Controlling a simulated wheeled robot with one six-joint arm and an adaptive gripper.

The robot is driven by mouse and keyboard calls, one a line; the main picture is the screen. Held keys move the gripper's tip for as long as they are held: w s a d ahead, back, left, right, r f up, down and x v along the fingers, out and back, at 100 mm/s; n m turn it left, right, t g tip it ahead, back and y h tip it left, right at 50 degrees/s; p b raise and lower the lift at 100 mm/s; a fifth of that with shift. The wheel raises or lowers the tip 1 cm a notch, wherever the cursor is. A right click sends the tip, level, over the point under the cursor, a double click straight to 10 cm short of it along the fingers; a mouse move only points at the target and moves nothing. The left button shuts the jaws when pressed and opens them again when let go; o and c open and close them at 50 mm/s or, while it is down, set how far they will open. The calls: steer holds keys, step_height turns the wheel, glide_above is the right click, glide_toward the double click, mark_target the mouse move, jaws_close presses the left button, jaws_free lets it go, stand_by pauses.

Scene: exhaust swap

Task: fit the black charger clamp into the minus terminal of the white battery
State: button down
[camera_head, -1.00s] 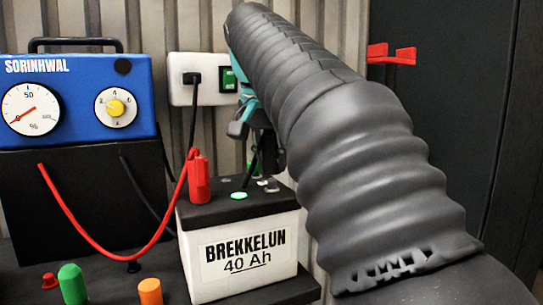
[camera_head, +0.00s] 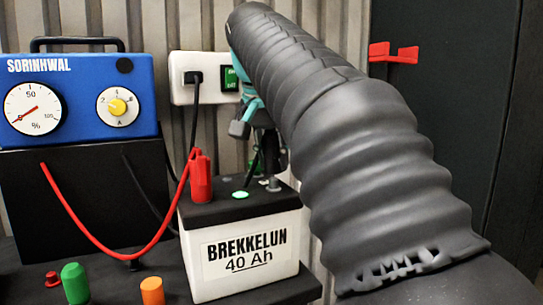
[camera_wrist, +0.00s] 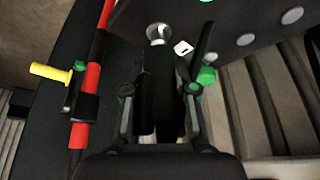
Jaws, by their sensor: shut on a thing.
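The white battery (camera_head: 293,262) stands on the dark bench, with its label facing the head camera. My gripper (camera_wrist: 160,85) is shut on the black charger clamp (camera_wrist: 158,100), one finger on each side of it. In the head view, the gripper is mostly hidden behind my arm, above the battery's back right part. In the wrist view, a round metal terminal (camera_wrist: 158,33) shows just beyond the clamp's front end. I cannot tell whether they touch. A red clamp (camera_head: 200,180) stands upright on the battery's left side, with a red cable.
The blue charger (camera_head: 80,75) stands at left on a black block. A white wall socket (camera_head: 185,95) with a green switch is behind the battery. A green cap (camera_head: 74,284), an orange cap (camera_head: 152,291) and a small red piece (camera_head: 53,279) lie on the bench in front.

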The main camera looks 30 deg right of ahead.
mark_target(272, 162)
steer(key=shift+f+b, duration=0.85)
steer(key=shift+f, duration=0.75)
stand_by(0.5)
steer(key=c, duration=0.8)
jaws_free()
steer(key=shift+c, duration=0.2)
steer(key=shift+r, duration=0.15)
steer(key=shift+v, duration=3.7)
steer(key=shift+a, duration=0.1)
